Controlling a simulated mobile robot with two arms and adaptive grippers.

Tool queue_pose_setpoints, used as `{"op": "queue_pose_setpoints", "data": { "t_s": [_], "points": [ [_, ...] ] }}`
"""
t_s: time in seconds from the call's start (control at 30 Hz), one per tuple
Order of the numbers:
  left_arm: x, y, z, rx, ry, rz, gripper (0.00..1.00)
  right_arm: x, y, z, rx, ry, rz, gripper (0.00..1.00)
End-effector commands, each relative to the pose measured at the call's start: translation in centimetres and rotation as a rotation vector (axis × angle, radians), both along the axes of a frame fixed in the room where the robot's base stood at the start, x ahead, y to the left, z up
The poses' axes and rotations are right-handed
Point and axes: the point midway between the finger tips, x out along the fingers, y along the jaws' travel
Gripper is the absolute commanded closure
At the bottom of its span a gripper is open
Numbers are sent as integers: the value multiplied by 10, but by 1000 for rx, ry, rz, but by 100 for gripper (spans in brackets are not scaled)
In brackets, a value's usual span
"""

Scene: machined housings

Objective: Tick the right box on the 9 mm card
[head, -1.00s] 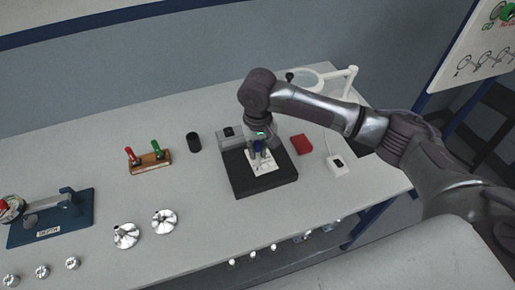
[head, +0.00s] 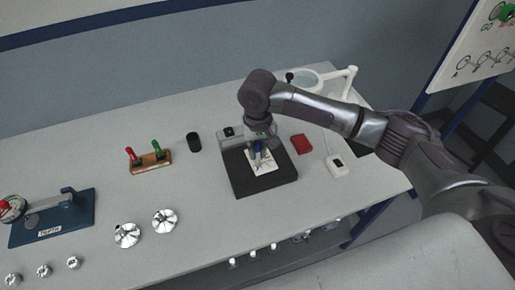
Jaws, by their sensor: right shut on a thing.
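A white card (head: 263,167) with dark marks lies on a black square plate (head: 268,184); its print is too small to read, and my gripper hides part of it. My right gripper (head: 258,154) points down over the card. It is shut on a slim blue thing (head: 257,146), which looks like a pen. The fingers hide most of it, and I cannot tell whether its tip touches the card. My left gripper is out of view.
A wooden stand (head: 151,162) holds red- and green-handled tools. A black cup (head: 193,141) stands left of the plate; a red block (head: 301,144) and a white device (head: 337,166) lie right. Shiny flanged housings (head: 164,220) and a blue fixture (head: 52,219) are at left.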

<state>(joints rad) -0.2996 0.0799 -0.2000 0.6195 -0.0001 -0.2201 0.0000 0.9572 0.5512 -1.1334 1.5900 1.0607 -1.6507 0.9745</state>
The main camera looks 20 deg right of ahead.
Motion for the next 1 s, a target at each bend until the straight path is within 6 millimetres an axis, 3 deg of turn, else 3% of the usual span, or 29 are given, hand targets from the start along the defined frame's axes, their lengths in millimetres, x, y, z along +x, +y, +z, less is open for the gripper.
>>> {"op": "queue_pose_setpoints", "data": {
  "t_s": [1.0],
  "points": [
    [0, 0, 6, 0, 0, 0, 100, -1, 0, -2, -1, 2, 0, 100]
  ]
}}
